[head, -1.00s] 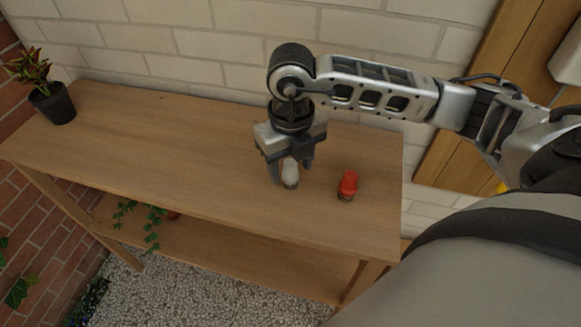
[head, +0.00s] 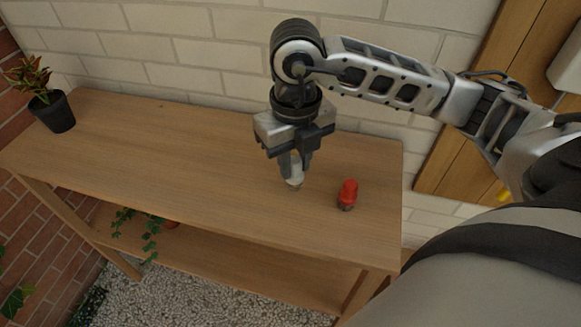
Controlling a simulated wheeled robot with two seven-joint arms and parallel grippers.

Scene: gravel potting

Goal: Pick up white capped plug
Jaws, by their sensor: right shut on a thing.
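The white capped plug (head: 295,180) is between the fingers of my right gripper (head: 293,170) in the head view. The right gripper points down over the wooden table and is shut on the plug. The fingers hide part of the plug's upper side. Its lower end is close to the tabletop; I cannot tell whether it touches. My left gripper is not in view.
A red capped plug (head: 348,194) stands on the wooden table (head: 200,150), to the right of my right gripper. A potted plant (head: 52,108) stands at the table's far left. A trailing plant (head: 148,228) is on the lower shelf. The table's middle left is clear.

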